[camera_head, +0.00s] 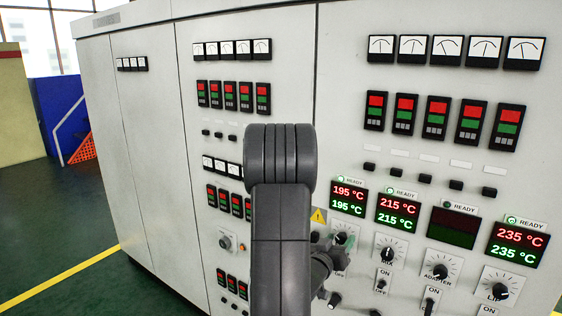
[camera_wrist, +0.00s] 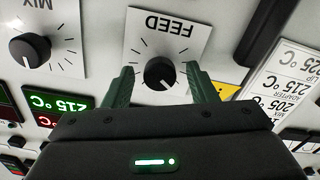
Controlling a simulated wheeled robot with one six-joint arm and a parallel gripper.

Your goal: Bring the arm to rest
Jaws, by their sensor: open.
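My gripper (camera_wrist: 161,78) is open in the wrist view, with its two green fingers apart. The black FEED knob (camera_wrist: 159,73) shows between the fingertips, with a gap on each side, so nothing is gripped. I cannot tell how far the fingertips are from the panel. In the head view my dark grey arm stands in the middle and reaches to the control panel (camera_head: 150,150). It hides part of the panel and most of my gripper; a bit of green finger shows by the FEED dial.
The black MIX knob (camera_wrist: 30,48) is beside the FEED dial. In the head view, the ADAPTER knob (camera_head: 440,271) and LIP knob (camera_head: 500,291) are further right, with small switches below. Three temperature displays are lit; the one above ADAPTER (camera_head: 452,228) is dark. Open floor (camera_head: 50,230) lies left.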

